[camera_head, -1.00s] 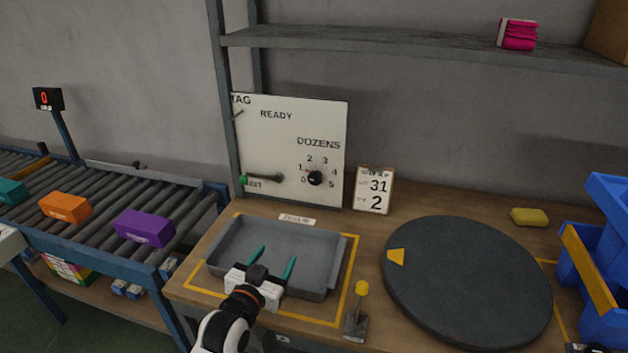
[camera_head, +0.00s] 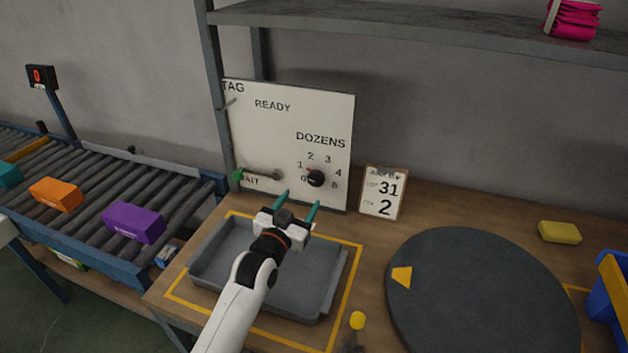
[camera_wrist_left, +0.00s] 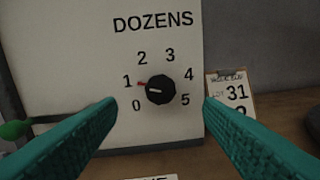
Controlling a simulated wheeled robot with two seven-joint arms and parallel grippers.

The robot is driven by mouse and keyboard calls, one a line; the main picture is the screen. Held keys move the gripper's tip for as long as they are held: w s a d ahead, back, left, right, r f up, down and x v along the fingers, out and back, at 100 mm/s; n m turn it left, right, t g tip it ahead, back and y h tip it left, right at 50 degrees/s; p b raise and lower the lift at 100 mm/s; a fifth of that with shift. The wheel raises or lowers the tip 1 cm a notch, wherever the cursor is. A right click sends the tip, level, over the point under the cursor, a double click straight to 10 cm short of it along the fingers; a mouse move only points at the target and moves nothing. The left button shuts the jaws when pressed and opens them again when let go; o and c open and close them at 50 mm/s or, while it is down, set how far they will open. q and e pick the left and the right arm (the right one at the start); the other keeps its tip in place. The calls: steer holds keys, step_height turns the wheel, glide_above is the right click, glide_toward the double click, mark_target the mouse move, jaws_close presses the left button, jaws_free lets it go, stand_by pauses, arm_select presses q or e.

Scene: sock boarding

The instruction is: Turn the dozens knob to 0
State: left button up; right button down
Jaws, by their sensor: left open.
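The dozens knob (camera_head: 315,178) is a round black dial on the white panel (camera_head: 290,120), under the word DOZENS, with numbers 0 to 5 around it. In the left wrist view the knob (camera_wrist_left: 160,90) has a red mark on its left side, pointing close to the 1. My left gripper (camera_head: 302,203) is open and empty, in front of and below the knob, apart from it. In the left wrist view its teal fingers (camera_wrist_left: 160,105) stand wide on either side below the knob. My right gripper is not seen.
A green-tipped lever (camera_head: 258,175) sits left of the knob. A clipboard card (camera_head: 383,193) with 31 and 2 stands right of the panel. A grey tray (camera_head: 225,262) lies below my left arm. A dark round turntable (camera_head: 480,300) is at right. A yellow-topped post (camera_head: 357,321) stands in front.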

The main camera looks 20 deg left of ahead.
mark_target(314, 181)
arm_select(q)
steer(key=w, duration=0.7)
steer(key=shift+d+f, duration=0.1)
steer(key=shift+d, duration=0.25)
steer(key=shift+w+d, duration=0.1)
steer(key=shift+w, duration=0.75)
steer(key=c, duration=1)
